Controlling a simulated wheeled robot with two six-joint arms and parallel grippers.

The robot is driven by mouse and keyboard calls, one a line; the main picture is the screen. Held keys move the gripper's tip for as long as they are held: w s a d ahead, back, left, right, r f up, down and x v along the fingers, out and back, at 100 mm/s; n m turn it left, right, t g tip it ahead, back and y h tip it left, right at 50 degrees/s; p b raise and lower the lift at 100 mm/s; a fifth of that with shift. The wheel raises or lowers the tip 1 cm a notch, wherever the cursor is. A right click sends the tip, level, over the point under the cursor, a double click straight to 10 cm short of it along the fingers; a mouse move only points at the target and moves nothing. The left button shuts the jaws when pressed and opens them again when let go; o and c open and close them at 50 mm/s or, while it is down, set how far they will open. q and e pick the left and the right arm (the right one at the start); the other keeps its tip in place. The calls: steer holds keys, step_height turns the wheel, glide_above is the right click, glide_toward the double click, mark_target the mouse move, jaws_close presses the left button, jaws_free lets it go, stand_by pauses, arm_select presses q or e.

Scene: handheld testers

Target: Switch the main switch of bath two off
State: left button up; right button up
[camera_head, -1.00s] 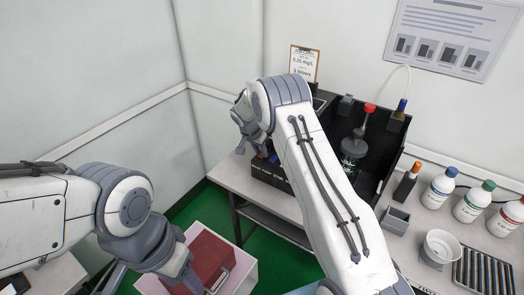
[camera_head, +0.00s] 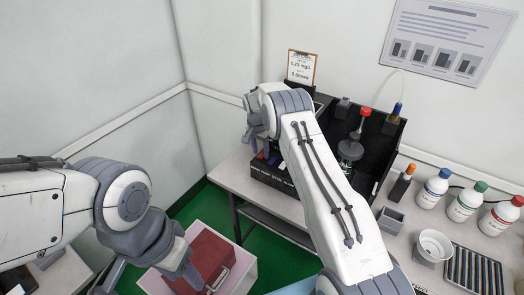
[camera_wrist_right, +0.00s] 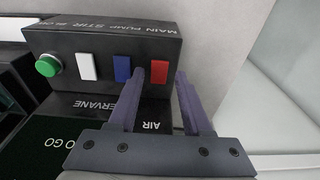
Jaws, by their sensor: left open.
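A black bath unit (camera_head: 275,176) stands on the bench, partly hidden behind my right arm; I cannot read a bath number. In the right wrist view its switch panel (camera_wrist_right: 110,42) carries a round green button (camera_wrist_right: 48,65), a white switch (camera_wrist_right: 87,66), a blue switch (camera_wrist_right: 122,68) and a red switch (camera_wrist_right: 159,72), labelled MAIN, PUMP, STIR and a partly hidden word. My right gripper (camera_head: 266,148) is at the unit; in the wrist view its fingers (camera_wrist_right: 158,78) are apart, around or in front of the red switch; contact is unclear. My left gripper (camera_head: 150,281) is open, low at left.
A stirrer with a red cap (camera_head: 365,111) rises behind my right arm. Bottles (camera_head: 433,188), a white bowl (camera_head: 433,244) and a rack (camera_head: 474,270) fill the right bench.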

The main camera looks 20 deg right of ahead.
mark_target(258, 158)
stand_by(0.3)
steer(key=shift+r, duration=0.35)
step_height(258, 158, up, 10)
steer(key=a+b, duration=0.1)
steer(key=b, duration=0.1)
steer(key=shift+s+f, duration=0.15)
steer(key=shift+s, duration=0.3)
steer(key=shift+a, duration=0.15)
